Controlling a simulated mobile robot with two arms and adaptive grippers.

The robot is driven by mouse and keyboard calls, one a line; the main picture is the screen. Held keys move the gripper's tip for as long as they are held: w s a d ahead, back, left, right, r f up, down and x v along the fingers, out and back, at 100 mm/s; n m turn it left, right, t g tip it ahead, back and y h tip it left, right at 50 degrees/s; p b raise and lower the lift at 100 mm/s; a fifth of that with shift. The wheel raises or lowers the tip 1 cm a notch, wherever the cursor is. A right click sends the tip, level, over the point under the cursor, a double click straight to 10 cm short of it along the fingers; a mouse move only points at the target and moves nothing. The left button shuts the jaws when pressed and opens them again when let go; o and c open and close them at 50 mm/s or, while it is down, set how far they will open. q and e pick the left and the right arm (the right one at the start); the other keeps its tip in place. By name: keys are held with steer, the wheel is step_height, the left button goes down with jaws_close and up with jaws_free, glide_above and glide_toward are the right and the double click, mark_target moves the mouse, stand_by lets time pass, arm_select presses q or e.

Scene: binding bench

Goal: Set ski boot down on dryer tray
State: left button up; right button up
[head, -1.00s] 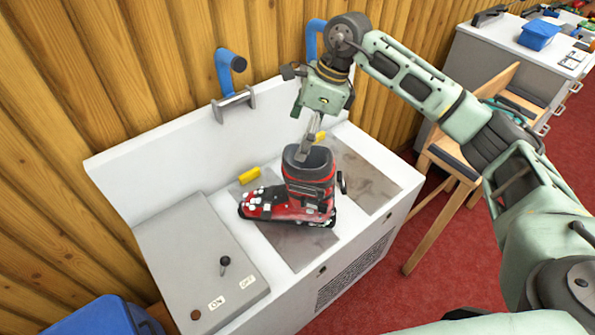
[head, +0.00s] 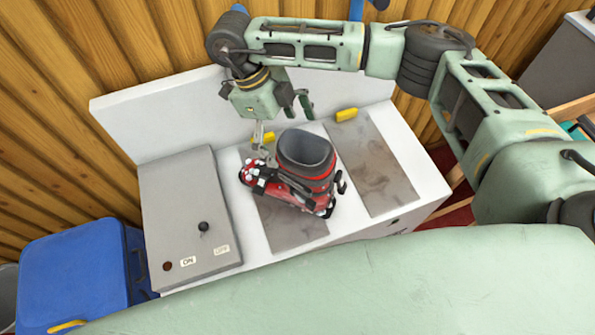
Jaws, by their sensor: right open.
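The red and black ski boot (head: 313,177) stands upright on the left grey dryer tray (head: 298,234), its toe pointing left and its open grey cuff facing up. Its sole appears to rest on the tray. My right gripper (head: 283,129) is open and empty, just behind and to the left of the boot's cuff. One finger hangs down close behind the boot's instep; I cannot tell whether it touches. My left gripper is not in view.
A second grey tray (head: 375,170) to the right is bare. Yellow blocks (head: 346,114) sit at the trays' back edges. A grey control box (head: 185,215) with a black knob stands left. A blue bin (head: 75,265) is at lower left, and a white back panel (head: 160,120) rises behind.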

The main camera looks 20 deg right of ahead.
mark_target(300, 157)
steer(key=shift+s+p+x, duration=0.2)
steer(key=shift+p+x, duration=0.45)
steer(key=shift+x, duration=0.5)
steer(key=shift+s+d+f+p, duration=0.1)
steer(key=shift+f+p, duration=0.2)
steer(key=shift+p, duration=0.05)
steer(key=p+x, duration=0.1)
steer(key=x, duration=0.1)
steer(key=p+x, duration=0.1)
steer(key=x, duration=0.1)
steer(key=shift+d+f, duration=0.25)
steer(key=shift+d, duration=0.05)
steer(key=c, duration=0.5)
steer(key=shift+s+f, duration=0.15)
steer(key=c, duration=1.4)
steer(key=shift+c, duration=0.4)
